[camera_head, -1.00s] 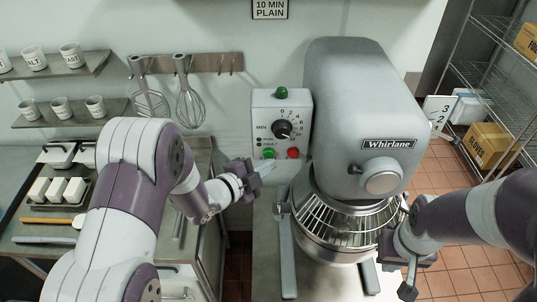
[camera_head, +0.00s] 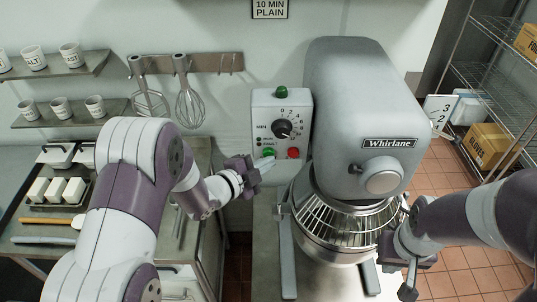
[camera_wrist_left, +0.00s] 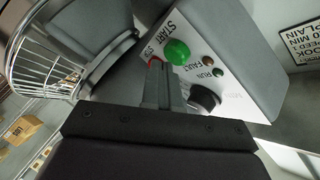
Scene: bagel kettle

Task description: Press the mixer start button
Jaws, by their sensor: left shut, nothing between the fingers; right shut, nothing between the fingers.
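The mixer (camera_head: 345,85) stands on the counter, with a control box (camera_head: 262,115) on its left side. The green start button (camera_head: 268,153), labelled START in the left wrist view (camera_wrist_left: 177,52), sits beside the red stop button (camera_head: 293,153). My left gripper (camera_head: 268,161) is shut and empty, its tips just below the green button. My right gripper (camera_head: 408,288) is shut, low beside the mixer bowl's right side.
The wire bowl guard (camera_head: 350,220) and bowl are right of my left gripper. A dial (camera_head: 282,129) sits above the buttons and a green lamp (camera_head: 281,92) tops the box. Whisks (camera_head: 190,105) hang on the wall.

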